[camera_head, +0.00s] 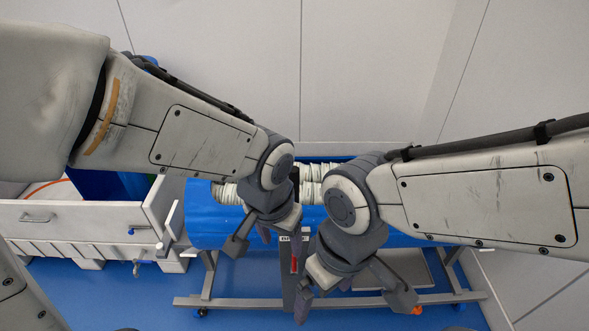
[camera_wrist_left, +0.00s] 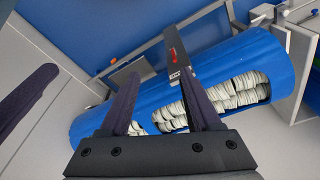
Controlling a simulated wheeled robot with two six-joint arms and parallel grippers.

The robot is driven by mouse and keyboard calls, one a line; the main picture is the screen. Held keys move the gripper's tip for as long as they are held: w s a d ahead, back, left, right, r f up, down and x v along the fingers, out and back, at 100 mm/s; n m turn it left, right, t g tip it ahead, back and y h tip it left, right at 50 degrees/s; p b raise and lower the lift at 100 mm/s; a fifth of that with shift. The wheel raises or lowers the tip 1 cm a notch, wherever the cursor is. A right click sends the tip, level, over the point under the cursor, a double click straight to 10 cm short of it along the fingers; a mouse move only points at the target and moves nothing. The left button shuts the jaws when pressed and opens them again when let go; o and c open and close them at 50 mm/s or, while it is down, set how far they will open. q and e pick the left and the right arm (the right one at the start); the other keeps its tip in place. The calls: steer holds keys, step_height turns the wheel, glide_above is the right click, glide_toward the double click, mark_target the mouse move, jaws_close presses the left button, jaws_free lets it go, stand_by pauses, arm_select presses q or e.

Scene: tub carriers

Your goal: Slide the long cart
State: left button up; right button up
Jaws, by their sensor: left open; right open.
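The long cart is a blue tub (camera_head: 207,222) on a grey wheeled frame (camera_head: 240,301), standing across the middle of the head view. Pale rolled items (camera_head: 228,194) lie in rows inside the tub. A grey upright bar with a red mark (camera_head: 294,264) is at the middle of its front. My left gripper (camera_head: 252,239) is open at the tub's front, left of the bar. My right gripper (camera_head: 352,300) is open, in front of the tub and right of the bar. In the left wrist view the tub (camera_wrist_left: 215,75) shows beyond the open left fingers (camera_wrist_left: 165,115). Contact cannot be told. My arms hide much of the tub.
A white cabinet (camera_head: 65,222) with a handle stands at the left, close to the tub's left end. A white wall (camera_head: 370,65) is behind the cart. Blue floor (camera_head: 120,295) is clear in front at left. A small orange item (camera_head: 416,310) is low at right.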

arm_select(q)
steer(key=w+d+r+n+t+p, duration=0.1)
steer(key=w+n+p, duration=0.15)
steer(key=w, duration=0.65)
steer(key=w+d+r+n+t+p, duration=0.1)
steer(key=w+t+p, duration=0.15)
steer(key=w, duration=0.55)
steer(key=x, duration=1.1)
steer(key=shift+s+f+g, duration=0.2)
steer(key=shift+s+g, duration=0.05)
steer(key=shift+g, duration=0.1)
arm_select(e)
step_height(320, 180, up, 7)
steer(key=shift+f, duration=0.15)
arm_select(q)
steer(key=shift+m, duration=0.25)
jaws_close()
